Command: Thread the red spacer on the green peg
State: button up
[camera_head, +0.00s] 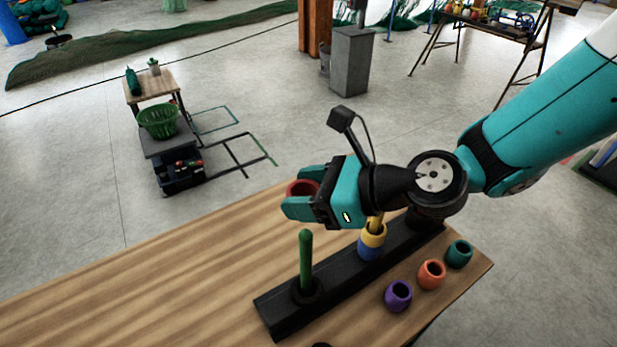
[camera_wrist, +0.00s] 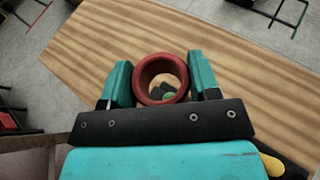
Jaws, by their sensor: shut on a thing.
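The red spacer (camera_head: 302,188) is held between the jaws of my gripper (camera_head: 294,196), above the table. In the wrist view the red spacer (camera_wrist: 162,78) shows as a ring between the two teal fingers of my gripper (camera_wrist: 160,82). Through its hole I see something dark and a bit of green. The green peg (camera_head: 306,262) stands upright and bare near the front left end of a black base (camera_head: 283,317). In the head view the spacer is above the peg's tip in the picture and apart from it.
A yellow peg (camera_head: 376,221) on the same base carries a yellow spacer (camera_head: 373,236) over a blue one (camera_head: 369,249). Purple (camera_head: 398,297), orange (camera_head: 431,274) and dark green (camera_head: 459,254) spacers stand at the right. The wooden table (camera_head: 150,285) is clear at left.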

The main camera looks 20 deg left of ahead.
aim_at(305, 232)
jog(key=shift+f+b, duration=2.5)
jog(key=shift+b, duration=0.05)
jog(key=shift+f+b, duration=0.9)
jog(key=shift+f, duration=0.95)
jog(key=o, duration=1)
jog(key=b+v, duration=0.2)
jog(key=v, duration=1.5)
jog(key=shift+d, duration=0.25)
